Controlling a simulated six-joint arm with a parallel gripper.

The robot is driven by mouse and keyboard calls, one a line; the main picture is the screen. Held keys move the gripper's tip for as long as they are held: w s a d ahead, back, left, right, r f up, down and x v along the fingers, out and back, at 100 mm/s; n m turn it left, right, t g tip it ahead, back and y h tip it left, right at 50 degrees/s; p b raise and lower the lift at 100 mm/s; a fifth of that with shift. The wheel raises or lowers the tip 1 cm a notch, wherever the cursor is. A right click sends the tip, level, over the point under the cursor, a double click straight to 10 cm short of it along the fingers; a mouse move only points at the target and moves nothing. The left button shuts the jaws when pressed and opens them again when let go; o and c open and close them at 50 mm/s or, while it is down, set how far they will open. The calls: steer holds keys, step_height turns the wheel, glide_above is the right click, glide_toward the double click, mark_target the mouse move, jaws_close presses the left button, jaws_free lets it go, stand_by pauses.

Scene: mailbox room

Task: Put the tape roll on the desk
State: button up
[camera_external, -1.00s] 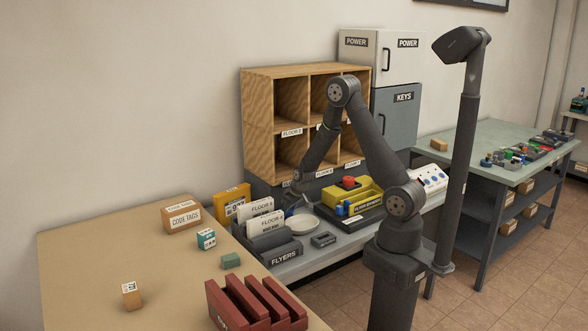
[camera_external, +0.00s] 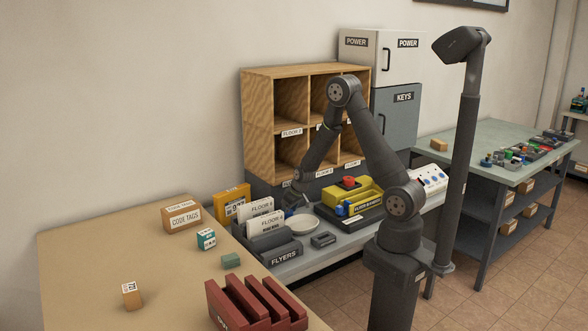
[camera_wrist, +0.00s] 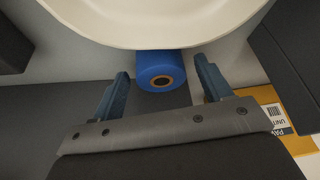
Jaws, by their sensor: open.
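A blue tape roll (camera_wrist: 160,70) shows in the wrist view, lying with its round end and brown core facing my gripper. It sits against or just under the rim of a white bowl (camera_wrist: 160,38); I cannot tell whether they touch. My gripper (camera_wrist: 167,80) is open, with one finger on each side of the roll and gaps between. In the external view my gripper (camera_external: 290,198) is low behind the white bowl (camera_external: 301,224), and the roll is hidden. A tan desk (camera_external: 85,255) is at the left front.
The desk holds a CODE TAGS box (camera_external: 183,216), small blocks and a red rack (camera_external: 255,305).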

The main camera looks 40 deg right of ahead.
steer(key=v, duration=1.1)
steer(key=shift+r, duration=0.3)
steer(key=shift+x, duration=6.05)
steer(key=shift+s, duration=0.15)
steer(key=shift+f, duration=0.2)
step_height(320, 180, up, 4)
steer(key=shift+r, duration=0.1)
steer(key=s+d+r, duration=0.4)
steer(key=d+r, duration=0.4)
steer(key=d, duration=0.3)
step_height(320, 180, up, 6)
steer(key=n+y, duration=0.1)
steer(key=n, duration=0.1)
glide_above(288, 211)
steer(key=s+a, duration=0.2)
steer(key=s+a+r+n, duration=0.1)
steer(key=s+a+r, duration=0.1)
steer(key=a+r, duration=0.3)
steer(key=s+a+r+n+g, duration=0.1)
steer(key=a+r, duration=0.4)
steer(key=a, duration=0.8)
steer(key=shift+s+a+r+y, duration=0.15)
steer(key=shift+s+r+y, duration=0.2)
steer(key=shift+s, duration=0.2)
